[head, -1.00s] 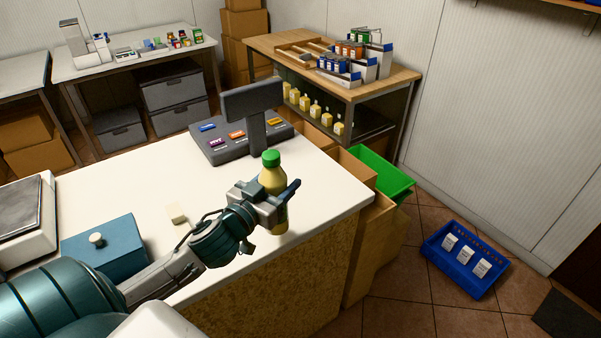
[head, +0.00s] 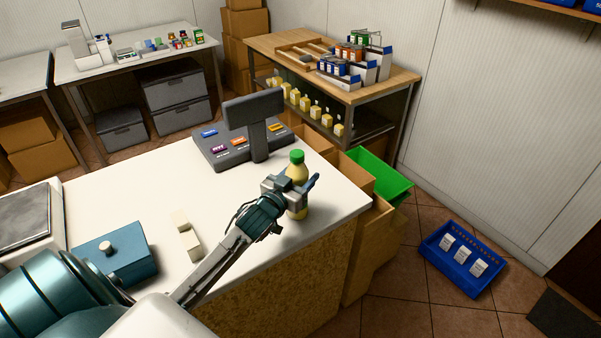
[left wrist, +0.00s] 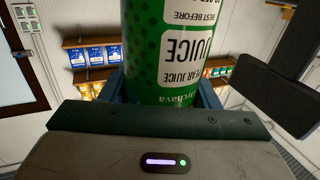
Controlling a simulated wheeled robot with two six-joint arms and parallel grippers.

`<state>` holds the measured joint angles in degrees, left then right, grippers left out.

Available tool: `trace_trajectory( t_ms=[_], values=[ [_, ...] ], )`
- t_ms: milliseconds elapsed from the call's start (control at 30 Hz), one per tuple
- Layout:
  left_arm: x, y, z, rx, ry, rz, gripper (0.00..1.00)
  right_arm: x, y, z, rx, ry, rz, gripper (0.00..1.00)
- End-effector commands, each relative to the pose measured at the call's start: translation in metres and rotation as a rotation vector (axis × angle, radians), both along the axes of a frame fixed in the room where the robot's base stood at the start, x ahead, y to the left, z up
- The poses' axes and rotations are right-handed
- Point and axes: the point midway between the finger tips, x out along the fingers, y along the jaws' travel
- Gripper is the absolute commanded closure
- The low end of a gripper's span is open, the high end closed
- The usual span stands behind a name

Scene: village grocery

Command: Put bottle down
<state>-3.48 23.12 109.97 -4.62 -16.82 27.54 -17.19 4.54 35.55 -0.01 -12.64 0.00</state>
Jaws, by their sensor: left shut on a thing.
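The bottle (head: 297,172) has a green cap and pale yellow contents. It is upright near the right end of the white counter (head: 330,196). My left gripper (head: 298,187) is shut around its middle. In the left wrist view the bottle's green label (left wrist: 172,50) fills the middle and reads pear juice, upside down. Whether the bottle's base touches the counter top cannot be told for certain. My right gripper is not in view.
A dark register with a screen (head: 254,110) stands behind the bottle. Two small cream blocks (head: 187,236) and a blue box with a knob (head: 116,258) lie to the left. The counter's right edge is close to the bottle.

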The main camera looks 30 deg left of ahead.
Motion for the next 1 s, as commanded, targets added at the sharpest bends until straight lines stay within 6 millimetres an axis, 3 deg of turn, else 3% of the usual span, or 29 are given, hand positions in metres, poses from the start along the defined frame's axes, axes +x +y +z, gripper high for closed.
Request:
trace_trajectory(
  t_ms=[233,267,367,733,1000],
  values=[
    [0.0,0.0,0.0,0.001,-0.004,-0.001,0.85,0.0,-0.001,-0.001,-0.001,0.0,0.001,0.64],
    [0.0,0.0,-0.001,0.0,-0.001,0.0,0.4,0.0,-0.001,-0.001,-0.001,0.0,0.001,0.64],
    [0.0,0.0,-0.001,0.0,-0.001,0.0,0.22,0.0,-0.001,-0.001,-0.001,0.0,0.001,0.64],
    [-0.005,0.0,-0.001,0.004,0.0,0.0,0.22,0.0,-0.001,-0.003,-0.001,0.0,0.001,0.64],
    [-0.049,0.0,-0.006,0.008,0.003,-0.002,0.22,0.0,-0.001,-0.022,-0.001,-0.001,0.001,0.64]
  ],
)
